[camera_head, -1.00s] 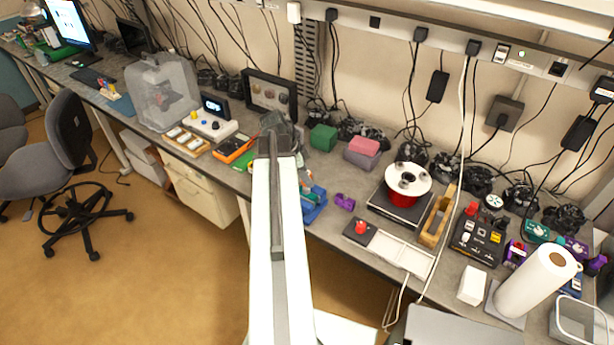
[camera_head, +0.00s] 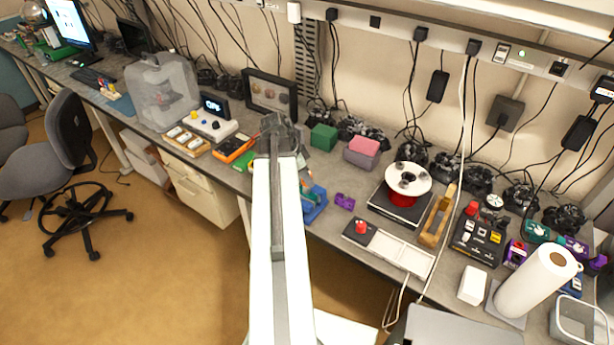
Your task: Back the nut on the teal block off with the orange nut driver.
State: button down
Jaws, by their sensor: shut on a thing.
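My gripper (camera_head: 279,136) is at the far end of my raised arm, over the back of the bench. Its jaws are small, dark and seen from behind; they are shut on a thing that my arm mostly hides. I cannot make out the orange nut driver. A blue holder (camera_head: 314,211) with small teal and orange-brown parts sits just right of my arm, partly hidden by it. I cannot tell whether the teal part is the block, and no nut is visible. A dark green block (camera_head: 323,137) stands right of my gripper.
An orange multimeter (camera_head: 235,149) lies left of my arm. Black cables crowd the wall. Bare bench shows around the purple part.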

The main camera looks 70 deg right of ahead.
jog(key=n, duration=0.2)
jog(key=n+t+h, duration=0.1)
jog(key=shift+s+a+n, duration=0.15)
jog(key=shift+a+n, duration=0.05)
jog(key=shift+n, duration=0.2)
jog(key=shift+d+n, duration=0.15)
jog(key=shift+n, duration=0.45)
jog(key=shift+t, duration=0.3)
jog(key=c, duration=1)
grip_release()
